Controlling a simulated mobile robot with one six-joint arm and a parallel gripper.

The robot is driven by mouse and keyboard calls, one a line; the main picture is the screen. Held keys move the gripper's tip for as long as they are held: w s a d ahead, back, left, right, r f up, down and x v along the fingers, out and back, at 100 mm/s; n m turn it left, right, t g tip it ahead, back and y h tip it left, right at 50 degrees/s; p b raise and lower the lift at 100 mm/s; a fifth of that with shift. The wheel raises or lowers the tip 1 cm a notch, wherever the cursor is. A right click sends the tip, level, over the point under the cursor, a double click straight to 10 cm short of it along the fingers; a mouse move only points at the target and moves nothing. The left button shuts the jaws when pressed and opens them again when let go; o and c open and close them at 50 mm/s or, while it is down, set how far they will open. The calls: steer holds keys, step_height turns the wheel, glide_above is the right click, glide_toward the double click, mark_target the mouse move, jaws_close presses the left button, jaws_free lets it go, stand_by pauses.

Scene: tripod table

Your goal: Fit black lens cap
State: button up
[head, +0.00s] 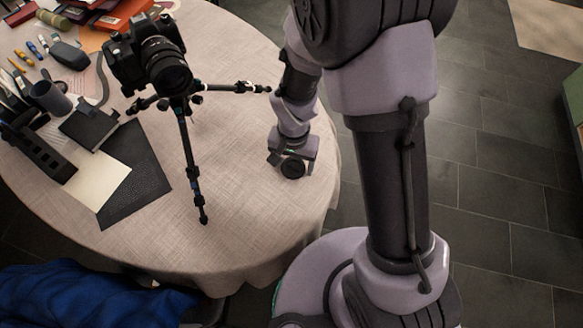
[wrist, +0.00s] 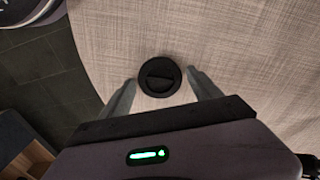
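The round black lens cap (wrist: 159,77) lies on the table in the wrist view, with a raised bar across its face. In the head view the cap (head: 292,168) shows as a dark disc near the table's right edge. My gripper (wrist: 161,80) is open, with one finger on either side of the cap and narrow gaps showing. In the head view my gripper (head: 290,157) is low over the table. The black camera (head: 136,55) stands on a tripod (head: 187,150), its lens (head: 167,66) facing the lower right. The camera is outside the wrist view.
The round cloth-covered table (head: 245,225) has bare room around the cap. Its edge runs close by. A dark mat (head: 140,170), a pale card (head: 95,185), a dark box (head: 88,127) and a cup (head: 50,97) lie left of the tripod. Blue cloth (head: 90,295) shows at the lower left.

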steer(key=c, duration=1.2)
steer(key=shift+r, duration=0.1)
